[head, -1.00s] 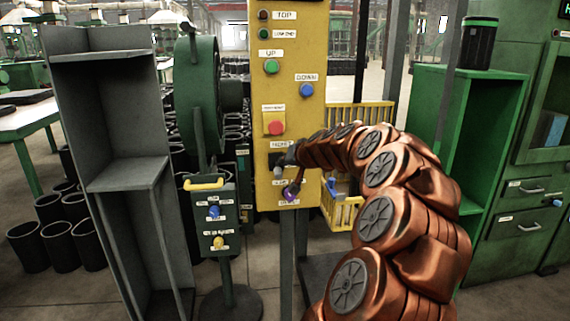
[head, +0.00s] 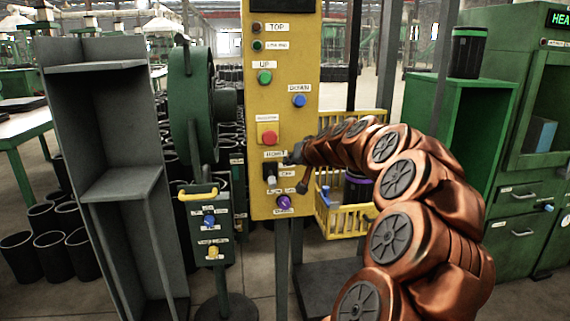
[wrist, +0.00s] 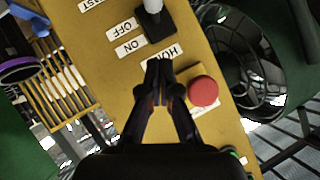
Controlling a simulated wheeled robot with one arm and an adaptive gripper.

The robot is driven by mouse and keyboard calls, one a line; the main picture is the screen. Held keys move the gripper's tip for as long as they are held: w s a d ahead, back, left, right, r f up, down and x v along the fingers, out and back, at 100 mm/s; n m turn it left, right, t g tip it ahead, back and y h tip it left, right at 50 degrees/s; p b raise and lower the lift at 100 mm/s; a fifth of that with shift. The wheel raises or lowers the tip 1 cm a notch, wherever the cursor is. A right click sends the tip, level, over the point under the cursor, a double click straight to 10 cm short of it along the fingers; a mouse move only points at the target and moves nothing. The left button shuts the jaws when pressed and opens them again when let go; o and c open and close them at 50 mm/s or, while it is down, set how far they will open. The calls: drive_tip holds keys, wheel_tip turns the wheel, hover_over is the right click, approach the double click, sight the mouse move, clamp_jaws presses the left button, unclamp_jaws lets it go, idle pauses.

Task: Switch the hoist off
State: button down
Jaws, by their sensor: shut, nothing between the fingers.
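The yellow hoist panel (head: 262,110) stands upright in the middle of the head view. Its hoist switch (head: 271,174) has a dark base and a white lever, with ON and OFF labels beside it. In the wrist view the switch (wrist: 155,22) is at the top edge, its lever partly cut off and tipped toward the panel's lower end. I cannot tell for sure which label it is set to. My gripper (wrist: 158,70) is shut and empty, over the HOIST label side of the switch. In the head view my gripper (head: 302,187) is just right of the switch, apart from it.
A red emergency button (head: 269,138) is above the switch, close beside my fingers in the wrist view (wrist: 204,90). A purple knob (head: 284,203) is below. A yellow basket (head: 345,222) stands right of the panel, a small green control box (head: 212,228) left.

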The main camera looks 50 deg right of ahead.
drive_tip(key=v, duration=0.7)
drive_tip(key=shift+s+a+f, duration=0.2)
drive_tip(key=shift+s+f, duration=0.05)
drive_tip(key=shift+s, duration=0.05)
drive_tip(key=w+a+f+n+g+y, duration=0.1)
drive_tip(key=a+f+n+g+y, duration=0.3)
drive_tip(key=a, duration=1)
drive_tip(key=w+a+f+n+g+y, duration=0.15)
drive_tip(key=a+f, duration=0.45)
drive_tip(key=a, duration=0.8)
drive_tip(key=s+a+f+n+g, duration=0.2)
drive_tip(key=s+a+f, duration=0.35)
drive_tip(key=a, duration=0.25)
drive_tip(key=s+a+f+n+g+h, duration=0.1)
drive_tip(key=s+a+f+g, duration=0.15)
drive_tip(key=s, duration=0.55)
drive_tip(key=s+a+f+g+h, duration=0.1)
drive_tip(key=s+f+g, duration=0.2)
drive_tip(key=s, duration=0.5)
drive_tip(key=s+a+f+n+g, duration=0.1)
drive_tip(key=s+a+f+g, duration=0.15)
drive_tip(key=s, duration=0.55)
wheel_tip(320, 180, up, 19)
drive_tip(key=w+t+p, duration=0.1)
drive_tip(key=p, duration=1.6)
